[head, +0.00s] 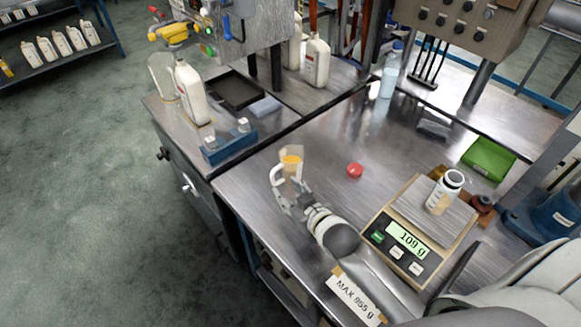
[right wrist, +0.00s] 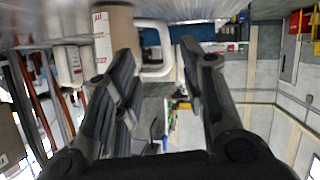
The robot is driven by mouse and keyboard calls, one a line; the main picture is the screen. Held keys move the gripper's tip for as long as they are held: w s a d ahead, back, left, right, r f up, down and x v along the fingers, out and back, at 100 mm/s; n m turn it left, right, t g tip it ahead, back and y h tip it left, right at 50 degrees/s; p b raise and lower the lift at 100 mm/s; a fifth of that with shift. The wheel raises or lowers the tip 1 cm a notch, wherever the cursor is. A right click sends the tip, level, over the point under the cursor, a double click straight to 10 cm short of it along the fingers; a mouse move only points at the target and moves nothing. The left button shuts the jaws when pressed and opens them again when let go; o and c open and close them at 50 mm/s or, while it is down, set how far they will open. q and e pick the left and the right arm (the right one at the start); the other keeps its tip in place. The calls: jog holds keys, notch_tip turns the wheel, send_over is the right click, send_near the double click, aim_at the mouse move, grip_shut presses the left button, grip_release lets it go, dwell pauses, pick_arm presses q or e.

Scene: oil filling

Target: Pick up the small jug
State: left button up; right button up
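The small jug (head: 291,160) is translucent with yellow-orange oil in it. It stands upright on the metal table, its pale handle (head: 277,175) toward the left. My right gripper (head: 291,196) is at the jug's near side, low over the table. In the right wrist view the jug (right wrist: 115,35) shows upside down at the top, partly behind a finger. Its white handle (right wrist: 158,48) lies between the two spread fingertips, with a gap to the right finger. The right gripper is open. My left gripper is not in view.
A red cap (head: 355,170) lies right of the jug. A scale (head: 405,239) reading 109 g holds a white bottle (head: 444,192). A blue block (head: 229,141), a black tray (head: 237,90) and a white jug (head: 190,92) stand farther left.

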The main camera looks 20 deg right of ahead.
aim_at(275, 182)
jog(key=shift+w+a+f, duration=0.15)
jog(key=shift+w+f, duration=0.05)
jog(key=shift+w, duration=0.35)
jog(key=shift+w+f, duration=0.15)
jog(key=shift+w, duration=0.1)
jog(key=x, duration=0.1)
jog(key=p+x, duration=0.1)
jog(key=x, duration=0.1)
jog(key=shift+a+f, duration=0.1)
jog(key=shift+a, duration=0.1)
jog(key=shift+x, duration=0.9)
jog(key=shift+w+a+f, duration=0.1)
jog(key=shift+w+f, duration=0.15)
jog(key=shift+f, duration=0.05)
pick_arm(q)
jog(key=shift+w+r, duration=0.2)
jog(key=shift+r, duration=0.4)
pick_arm(e)
jog(key=shift+s, duration=0.1)
grip_shut()
jog(key=shift+r, duration=0.1)
